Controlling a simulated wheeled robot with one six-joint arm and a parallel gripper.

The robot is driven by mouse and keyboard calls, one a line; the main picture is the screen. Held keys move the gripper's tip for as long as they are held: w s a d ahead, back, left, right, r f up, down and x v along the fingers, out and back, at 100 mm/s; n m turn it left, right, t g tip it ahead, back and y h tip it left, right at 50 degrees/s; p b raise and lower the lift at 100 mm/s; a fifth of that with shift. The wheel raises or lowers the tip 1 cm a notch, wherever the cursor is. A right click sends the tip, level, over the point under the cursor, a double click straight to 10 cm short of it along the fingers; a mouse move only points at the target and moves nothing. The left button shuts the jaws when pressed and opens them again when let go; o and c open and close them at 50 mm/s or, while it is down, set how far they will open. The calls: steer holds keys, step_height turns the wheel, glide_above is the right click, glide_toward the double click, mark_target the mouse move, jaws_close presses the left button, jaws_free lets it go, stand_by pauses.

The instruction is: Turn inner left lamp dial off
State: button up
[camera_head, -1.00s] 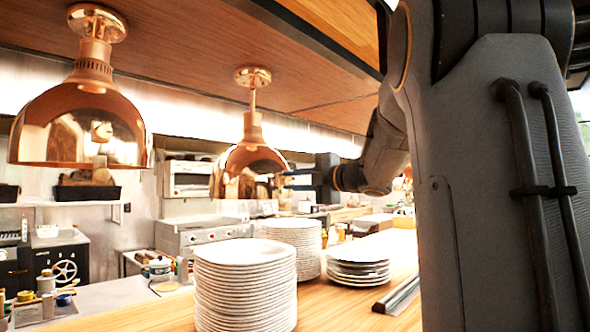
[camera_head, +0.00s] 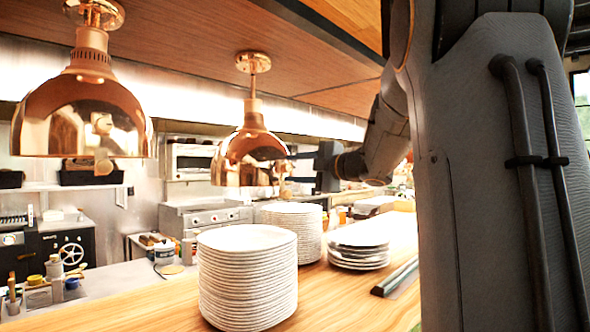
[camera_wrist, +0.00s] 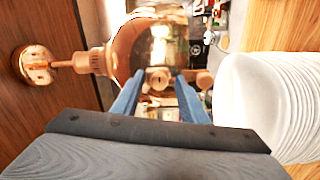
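Two copper heat lamps hang from the wooden canopy: a large near lamp (camera_head: 84,112) at the left and a farther lamp (camera_head: 243,158) near the middle. My gripper (camera_head: 298,157) is just to the right of the farther lamp. In the wrist view, my gripper (camera_wrist: 161,76) shows two blue fingers apart and empty, pointing at a copper lamp shade (camera_wrist: 128,45). A small round copper knob (camera_wrist: 158,79) appears between the fingertips; contact cannot be told. The dial's setting cannot be read.
A tall plate stack (camera_head: 247,285) stands on the wooden counter (camera_head: 340,290), with another stack (camera_head: 292,222) behind and a lower stack (camera_head: 359,245) to the right. In the wrist view, plates (camera_wrist: 270,105) lie right of my fingers. A kitchen range stands behind.

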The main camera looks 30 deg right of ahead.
steer(key=shift+a, duration=0.1)
steer(key=b+v, duration=0.2)
steer(key=v, duration=0.5)
steer(key=shift+s, duration=0.35)
steer(key=shift+r, duration=0.1)
